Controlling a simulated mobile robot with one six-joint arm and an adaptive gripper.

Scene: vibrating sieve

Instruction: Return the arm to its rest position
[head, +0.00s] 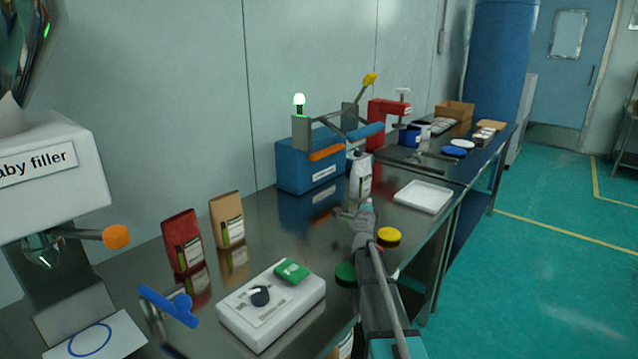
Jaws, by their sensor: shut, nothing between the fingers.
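My arm reaches from the bottom of the head view up over the metal table (240,265). My gripper (345,212) is at its far end, small in the picture, above the tabletop in front of a white pouch (361,178). The fingers look closed with nothing seen between them. I cannot tell the exact gap between the gripper and the pouch.
A blue machine (305,172) with an orange handle stands behind the gripper. A white tray (423,197) lies to its right, a yellow lid (389,236) and green lid (346,273) beside my arm. A white control box (270,312), red bag (183,241) and brown bag (227,220) stand left.

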